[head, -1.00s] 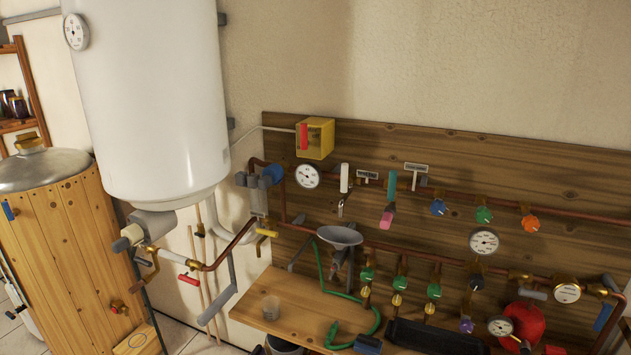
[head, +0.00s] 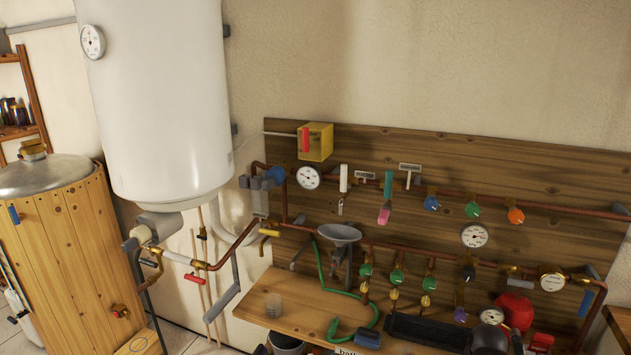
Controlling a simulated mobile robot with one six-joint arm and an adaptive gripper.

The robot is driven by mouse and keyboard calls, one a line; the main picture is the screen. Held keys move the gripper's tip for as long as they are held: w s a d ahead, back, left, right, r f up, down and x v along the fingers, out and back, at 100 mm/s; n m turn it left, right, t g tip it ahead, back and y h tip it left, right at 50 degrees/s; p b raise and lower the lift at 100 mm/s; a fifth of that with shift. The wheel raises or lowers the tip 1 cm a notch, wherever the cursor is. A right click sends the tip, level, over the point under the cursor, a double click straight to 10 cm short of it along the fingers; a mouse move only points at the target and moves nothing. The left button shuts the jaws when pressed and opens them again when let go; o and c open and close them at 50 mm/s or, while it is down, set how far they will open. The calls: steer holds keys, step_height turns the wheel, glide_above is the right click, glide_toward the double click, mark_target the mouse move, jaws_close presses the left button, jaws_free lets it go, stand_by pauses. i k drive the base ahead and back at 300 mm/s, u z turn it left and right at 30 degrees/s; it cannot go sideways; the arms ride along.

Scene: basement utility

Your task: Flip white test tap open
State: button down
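The white test tap (head: 343,178) is on the wooden board, just right of a round gauge near the board's upper left. Its white lever stands upright, and a small metal spout hangs below it. A grey funnel (head: 339,233) sits below the spout, with a gap between them. My gripper is not recognisable in view, and nothing touches the tap. A dark shape at the bottom edge, right of centre, may be part of my arm; I cannot tell.
A yellow box (head: 315,141) with a red lever is above left. Copper pipes with several coloured valves cross the board.

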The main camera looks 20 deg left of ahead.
mark_target(344, 168)
steer(key=u, duration=0.8)
steer(key=k, duration=0.95)
steer(key=z, duration=0.1)
steer(key=i, duration=0.9)
steer(key=u, duration=0.05)
